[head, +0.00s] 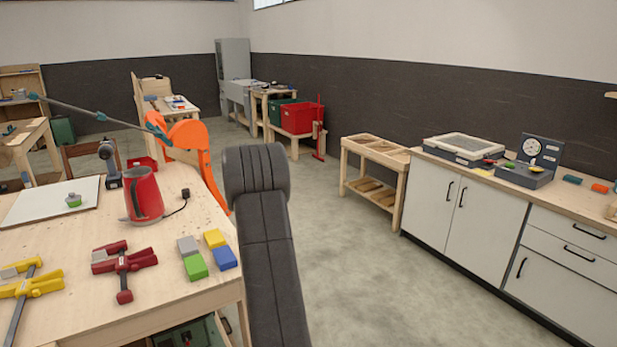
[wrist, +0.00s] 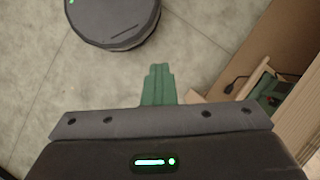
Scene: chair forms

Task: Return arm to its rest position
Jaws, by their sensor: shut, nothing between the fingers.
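My gripper (wrist: 158,84) shows in the wrist view as two dark green fingers closed together, with nothing between them. It points over the bare concrete floor (wrist: 45,65). In the head view my dark grey arm rises from the bottom edge beside the workbench, and the gripper itself cannot be made out there. My rounded dark body part shows at the top of the wrist view, apart from the fingertips.
The wooden workbench (head: 170,238) is close on the left, bearing a red kettle (head: 145,194), clamps (head: 122,264) and coloured blocks (head: 196,267). An orange chair form (head: 190,135) stands behind it. White cabinets (head: 472,215) line the right. The floor between is clear.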

